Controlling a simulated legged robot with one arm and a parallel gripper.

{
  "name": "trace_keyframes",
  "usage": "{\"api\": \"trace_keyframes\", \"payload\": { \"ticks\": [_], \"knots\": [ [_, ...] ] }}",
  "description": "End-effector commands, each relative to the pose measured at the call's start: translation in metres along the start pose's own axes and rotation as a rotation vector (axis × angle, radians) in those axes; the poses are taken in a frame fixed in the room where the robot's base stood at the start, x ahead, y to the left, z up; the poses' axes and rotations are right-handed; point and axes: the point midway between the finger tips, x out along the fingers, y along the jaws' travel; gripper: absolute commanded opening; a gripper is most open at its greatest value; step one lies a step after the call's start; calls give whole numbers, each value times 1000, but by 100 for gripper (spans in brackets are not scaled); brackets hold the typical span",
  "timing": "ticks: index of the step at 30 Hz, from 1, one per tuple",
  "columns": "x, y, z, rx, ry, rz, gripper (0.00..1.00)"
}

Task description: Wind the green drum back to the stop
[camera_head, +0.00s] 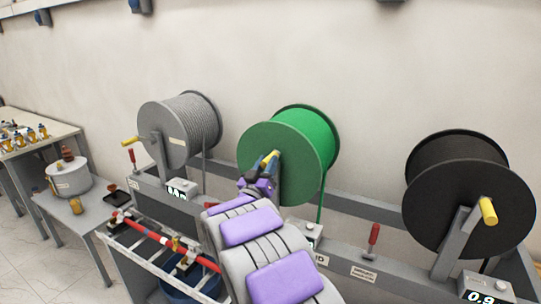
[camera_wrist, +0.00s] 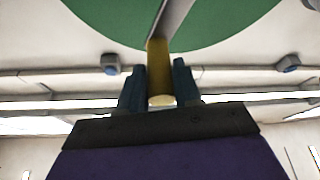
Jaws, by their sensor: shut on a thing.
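The green drum (camera_head: 285,147) sits on the rack in the middle of the head view, with green cable hanging down from it on the right. Its face also fills the top of the wrist view (camera_wrist: 105,18). A yellow crank handle (camera_wrist: 159,75) stands out on a grey crank arm (camera_wrist: 172,18) in front of the drum. My gripper (camera_wrist: 159,88) has its two dark fingers on either side of the handle and is shut on it. In the head view my gripper (camera_head: 267,165) is at the drum's front face, and my arm hides part of the rack.
A grey drum (camera_head: 178,128) stands to the left and a black drum (camera_head: 455,190) to the right, each with a yellow handle. Red levers (camera_head: 373,236) and counter boxes (camera_head: 483,290) line the rack. A side table (camera_head: 90,215) holds a pot.

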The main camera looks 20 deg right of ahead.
Motion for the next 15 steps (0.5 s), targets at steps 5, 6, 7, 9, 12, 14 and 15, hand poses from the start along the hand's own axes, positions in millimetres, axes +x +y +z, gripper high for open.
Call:
{"api": "trace_keyframes", "payload": {
  "ticks": [5, 6, 7, 9, 12, 14, 15],
  "knots": [
    [5, -10, -12, -135, 0, -58, 0],
    [6, -13, -13, -165, 0, -71, 0],
    [6, -15, -14, -188, 1, -81, 0],
    [7, -20, -17, -243, 1, -103, 0],
    [8, -27, -18, -325, 1, -138, 0],
    [8, -32, -19, -378, 0, -160, 0],
    [8, -36, -19, -412, 0, -175, 0]
  ]
}}
